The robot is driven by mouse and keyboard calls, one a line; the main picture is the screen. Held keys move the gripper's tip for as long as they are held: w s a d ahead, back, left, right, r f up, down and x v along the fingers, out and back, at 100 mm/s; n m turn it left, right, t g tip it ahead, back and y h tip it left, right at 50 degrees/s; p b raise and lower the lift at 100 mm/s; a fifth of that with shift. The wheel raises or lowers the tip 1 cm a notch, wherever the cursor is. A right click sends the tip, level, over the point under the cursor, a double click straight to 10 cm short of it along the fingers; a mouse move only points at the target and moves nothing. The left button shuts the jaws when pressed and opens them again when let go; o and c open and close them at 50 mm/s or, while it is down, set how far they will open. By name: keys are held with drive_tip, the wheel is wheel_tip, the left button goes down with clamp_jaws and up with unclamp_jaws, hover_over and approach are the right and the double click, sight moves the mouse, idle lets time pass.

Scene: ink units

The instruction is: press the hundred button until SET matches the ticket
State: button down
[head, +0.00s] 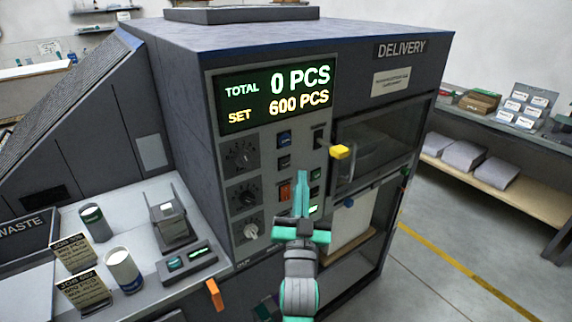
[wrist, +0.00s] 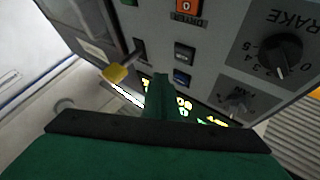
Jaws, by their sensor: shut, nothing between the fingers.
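The display (head: 276,99) on the machine's front reads TOTAL 0 PCS and SET 600 PCS. Below it on the panel are a blue button (head: 284,139) and another button (head: 284,164); the wrist view shows them upside down, a blue one (wrist: 182,76) and a greyish one (wrist: 184,53). Their labels are too small to read, so I cannot tell which is the hundred button. Two tickets stand on the left counter: the front one (head: 84,292) seems to read 600 PCS; the back one (head: 74,254) is hard to read. My gripper (head: 302,174) is shut and empty in front of the panel; contact is unclear.
A yellow-tipped lever (head: 339,152) sticks out right of the buttons. Cups (head: 123,270) and a small device (head: 173,221) stand on the counter. Open floor lies at right.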

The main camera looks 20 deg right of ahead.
drive_tip(key=shift+s+d, duration=0.25)
drive_tip(key=shift+s, duration=0.55)
drive_tip(key=s+a+f+n+g+y, duration=0.1)
drive_tip(key=s+a+f, duration=0.35)
drive_tip(key=f, duration=0.35)
drive_tip(key=s+a+f+n+g+y, duration=0.1)
drive_tip(key=s+a+f+y, duration=0.15)
drive_tip(key=s+f, duration=0.45)
drive_tip(key=s+a+f+n+g+y, duration=0.1)
drive_tip(key=s+a+f, duration=0.4)
drive_tip(key=f, duration=0.5)
drive_tip(key=s+a+f+n+g+y, duration=0.1)
drive_tip(key=s+a+f, duration=0.1)
drive_tip(key=s, duration=0.6)
drive_tip(key=s+a+f+n+g, duration=0.1)
drive_tip(key=s+a+f, duration=0.1)
drive_tip(key=s, duration=0.7)
drive_tip(key=s+a+f+n+g+y, duration=0.1)
drive_tip(key=s+a+f+g, duration=0.1)
drive_tip(key=s, duration=0.7)
drive_tip(key=shift+s+a+f+y, duration=0.2)
drive_tip(key=shift+a+f+y, duration=0.15)
drive_tip(key=shift+a+f, duration=0.3)
